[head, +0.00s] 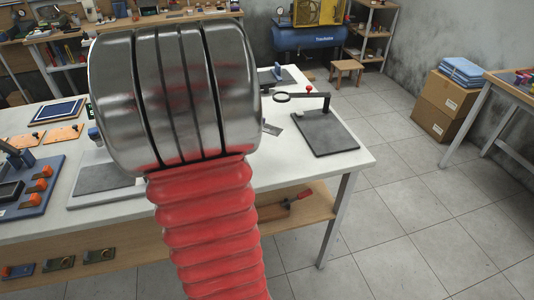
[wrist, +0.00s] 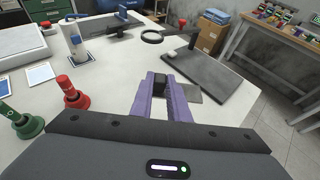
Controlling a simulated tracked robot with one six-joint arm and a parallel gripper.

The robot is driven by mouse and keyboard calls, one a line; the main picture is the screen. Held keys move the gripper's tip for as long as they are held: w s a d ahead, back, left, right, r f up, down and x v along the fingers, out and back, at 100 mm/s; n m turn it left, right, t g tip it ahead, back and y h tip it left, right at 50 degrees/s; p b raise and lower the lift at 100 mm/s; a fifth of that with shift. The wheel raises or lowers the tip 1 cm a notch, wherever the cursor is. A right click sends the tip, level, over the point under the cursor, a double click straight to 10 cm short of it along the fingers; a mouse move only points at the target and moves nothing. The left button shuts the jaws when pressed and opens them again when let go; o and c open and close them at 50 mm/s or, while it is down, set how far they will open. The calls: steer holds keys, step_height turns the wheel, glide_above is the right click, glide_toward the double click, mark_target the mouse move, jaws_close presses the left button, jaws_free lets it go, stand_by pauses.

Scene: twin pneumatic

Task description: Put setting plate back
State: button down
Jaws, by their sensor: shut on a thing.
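My gripper (wrist: 161,82) shows in the wrist view as two purple fingers reaching over the white table, close together at their tips. They are shut on a thin grey plate (wrist: 190,94), which I take to be the setting plate. Part of it sticks out to the right of the fingers; the rest is hidden by them. In the head view, my arm hides the gripper, and a small grey plate (head: 272,128) shows just right of the arm. I cannot tell how high it is above the table.
A dark flat pad (head: 325,132) with a magnifier (head: 283,97) on an arm lies at the table's right end. A red-handled piece (wrist: 70,92) and a green one (wrist: 20,122) stand at left in the wrist view. The white table (wrist: 110,75) is clear between them.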

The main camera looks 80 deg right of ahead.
steer(key=shift+f, duration=2.9)
steer(key=shift+f, duration=2.1)
steer(key=c, duration=1.7)
jaws_free()
steer(key=shift+f, duration=0.1)
steer(key=v, duration=1.2)
